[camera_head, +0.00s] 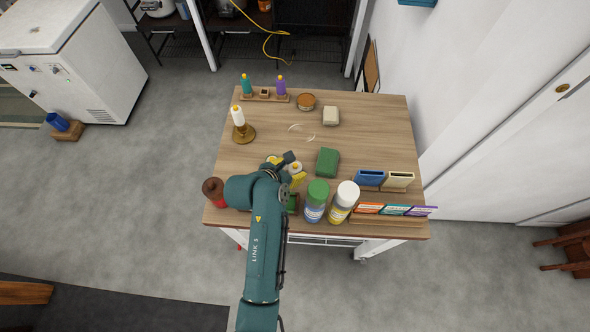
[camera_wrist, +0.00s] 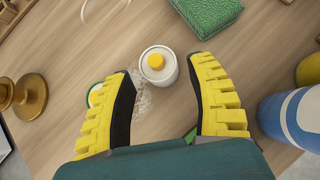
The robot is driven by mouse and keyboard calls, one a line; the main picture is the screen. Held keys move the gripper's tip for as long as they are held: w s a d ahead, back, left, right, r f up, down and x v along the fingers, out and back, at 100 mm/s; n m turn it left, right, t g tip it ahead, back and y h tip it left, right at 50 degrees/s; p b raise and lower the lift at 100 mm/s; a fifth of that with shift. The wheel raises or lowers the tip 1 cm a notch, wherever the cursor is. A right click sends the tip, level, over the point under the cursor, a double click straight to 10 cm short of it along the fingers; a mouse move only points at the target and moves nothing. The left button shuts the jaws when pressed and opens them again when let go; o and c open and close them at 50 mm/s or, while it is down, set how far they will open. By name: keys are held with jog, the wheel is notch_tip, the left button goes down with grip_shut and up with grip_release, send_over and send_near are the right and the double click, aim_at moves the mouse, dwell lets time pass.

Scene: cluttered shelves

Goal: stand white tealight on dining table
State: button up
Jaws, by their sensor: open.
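A small white cylinder with a yellow top, which looks like the white tealight (camera_wrist: 157,65), appears upright on the wooden dining table (camera_head: 370,130). In the head view my gripper (camera_head: 287,171) is low over the table's front middle, partly hidden by my arm. The tealight's base is partly out of sight.
A green block (camera_head: 327,162) lies to the right. Green-capped (camera_head: 315,200) and white-capped (camera_head: 343,201) containers stand at the front. A brass holder with a white candle (camera_head: 238,116) stands at the left. A white-and-green object (camera_wrist: 95,95) is partly hidden behind the left finger.

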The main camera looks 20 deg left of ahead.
aim_at(293, 169)
jog(key=b+x, duration=0.1)
jog(key=x, duration=0.2)
jog(key=shift+w+f, duration=0.25)
jog(key=shift+f, duration=0.05)
jog(key=c, duration=1)
